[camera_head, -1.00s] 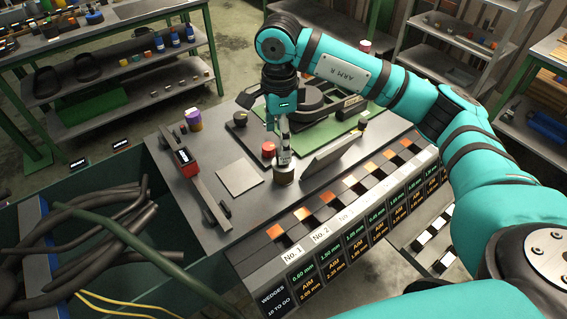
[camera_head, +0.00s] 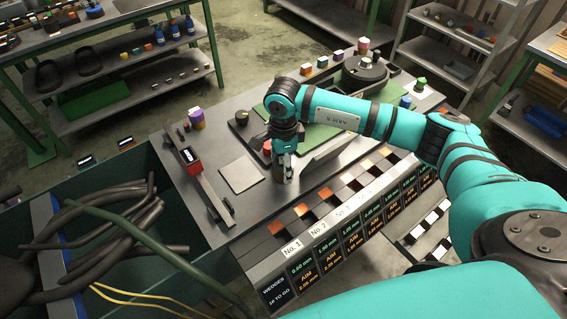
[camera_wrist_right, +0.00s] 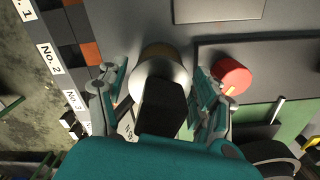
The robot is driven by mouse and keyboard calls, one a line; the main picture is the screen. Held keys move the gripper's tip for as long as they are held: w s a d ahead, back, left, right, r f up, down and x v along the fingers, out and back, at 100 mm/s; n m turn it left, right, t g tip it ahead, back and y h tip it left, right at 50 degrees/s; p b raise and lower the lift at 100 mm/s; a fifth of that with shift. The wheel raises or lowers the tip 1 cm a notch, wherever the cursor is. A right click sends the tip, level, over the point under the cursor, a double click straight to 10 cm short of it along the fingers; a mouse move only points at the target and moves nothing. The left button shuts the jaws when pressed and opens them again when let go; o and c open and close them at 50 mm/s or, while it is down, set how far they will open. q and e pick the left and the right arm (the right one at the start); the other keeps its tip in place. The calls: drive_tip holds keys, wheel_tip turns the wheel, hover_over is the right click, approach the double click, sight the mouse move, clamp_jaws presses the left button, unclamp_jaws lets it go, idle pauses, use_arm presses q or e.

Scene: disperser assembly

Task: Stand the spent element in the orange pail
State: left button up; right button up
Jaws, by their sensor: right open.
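My right gripper (camera_head: 284,176) points down at the front middle of the grey bench top, left of a slanted grey plate. In the right wrist view its open fingers (camera_wrist_right: 162,84) stand on either side of a round, pale and brassy piece (camera_wrist_right: 166,56) with a dark block in front of it. I cannot tell whether the fingers touch it, nor whether this is the spent element. In the head view the gripper mostly covers this piece. I make out no orange pail in either view. My left gripper is not in view.
A red knob (camera_wrist_right: 232,75) is close beside the fingers. A flat grey plate (camera_head: 241,175) and a red gauge on a rail (camera_head: 189,160) lie to the left. Wedge slots with numbered labels (camera_head: 292,247) line the front edge. Dark hoses (camera_head: 125,205) fill a green bin at left.

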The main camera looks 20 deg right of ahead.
drive_tip(key=c, duration=1.2)
drive_tip(key=shift+c, duration=0.2)
drive_tip(key=shift+r, duration=0.15)
